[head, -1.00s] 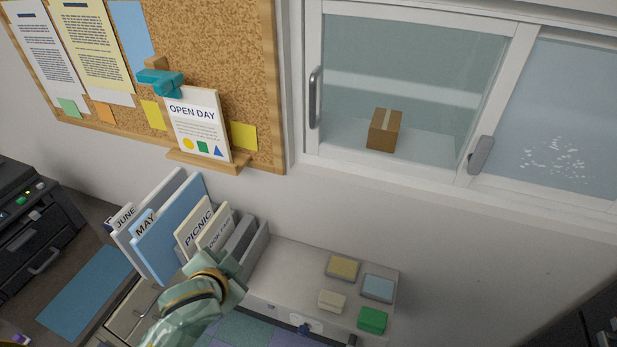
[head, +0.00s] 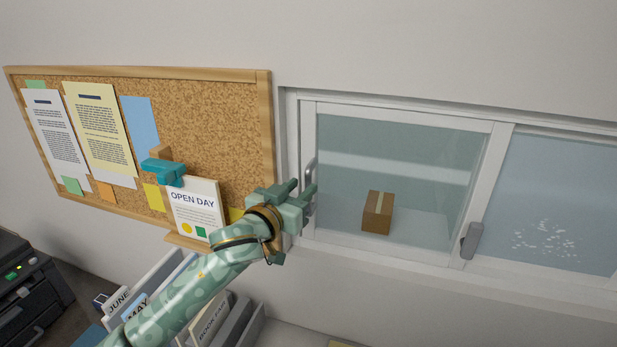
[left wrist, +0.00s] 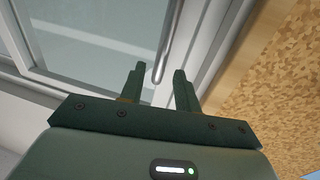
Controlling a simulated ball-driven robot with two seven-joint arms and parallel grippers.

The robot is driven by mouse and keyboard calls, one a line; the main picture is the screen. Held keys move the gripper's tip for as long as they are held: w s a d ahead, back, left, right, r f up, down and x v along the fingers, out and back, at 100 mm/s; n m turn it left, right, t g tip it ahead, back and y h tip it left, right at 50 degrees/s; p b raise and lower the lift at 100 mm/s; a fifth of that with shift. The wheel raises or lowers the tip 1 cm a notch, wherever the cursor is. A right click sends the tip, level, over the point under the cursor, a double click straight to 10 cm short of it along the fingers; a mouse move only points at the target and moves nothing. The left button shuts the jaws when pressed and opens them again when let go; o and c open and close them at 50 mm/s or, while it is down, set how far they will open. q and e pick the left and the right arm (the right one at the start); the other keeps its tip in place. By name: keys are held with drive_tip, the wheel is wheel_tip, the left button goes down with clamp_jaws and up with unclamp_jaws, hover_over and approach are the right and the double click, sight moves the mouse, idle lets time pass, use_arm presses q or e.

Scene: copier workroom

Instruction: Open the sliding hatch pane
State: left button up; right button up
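The sliding hatch pane (head: 400,165) is a glass pane in a white frame, at the right of the head view. Its left stile carries a grey upright bar handle (head: 309,172), which also shows in the left wrist view (left wrist: 164,52). My left gripper (head: 304,190) is at the handle's lower end in the head view, partly covering it. In the left wrist view its two fingers (left wrist: 158,78) are apart, with the handle's end between or just beyond their tips; I cannot tell whether they touch it. My right gripper is not in view.
A second pane (head: 560,200) with a grey handle (head: 470,240) sits at the right. A cardboard box (head: 377,212) stands behind the glass. The corkboard (head: 210,120), with an OPEN DAY card (head: 192,205) on a ledge, is left of the hatch. Folders stand below.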

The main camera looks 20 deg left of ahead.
sight(306, 183)
use_arm(q)
drive_tip(key=shift+x, duration=2.05)
clamp_jaws()
